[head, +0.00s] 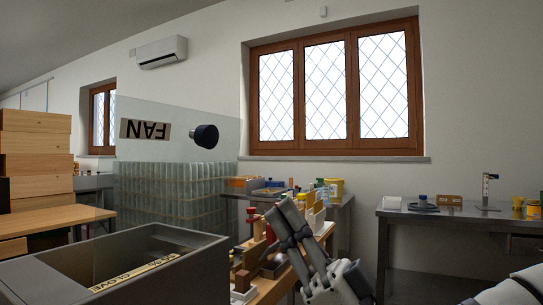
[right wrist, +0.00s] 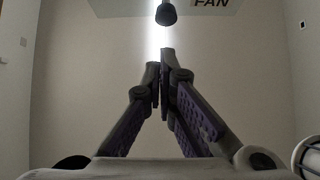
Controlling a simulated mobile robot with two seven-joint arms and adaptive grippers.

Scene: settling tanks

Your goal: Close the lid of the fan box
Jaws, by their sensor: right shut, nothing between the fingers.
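The fan box (head: 190,270) is a dark grey open box at the lower left of the head view. Its clear lid (head: 215,140) stands raised at the box's far side, with an upside-down FAN label (head: 145,130) and a black knob (head: 205,136). My right gripper (head: 281,210) is right of the lid and box, fingers pointing up, apart from both. In the right wrist view its fingers (right wrist: 160,62) are shut together and empty. The knob (right wrist: 166,14) and part of the FAN label (right wrist: 210,3) show beyond the fingertips. My left gripper is not in view.
A label strip (head: 135,276) shows inside the box. Wooden boxes (head: 35,150) are stacked at the left. A cluttered table (head: 285,270) lies behind my right gripper. A metal bench (head: 450,217) with small items stands at the right. The air above the box opening looks clear.

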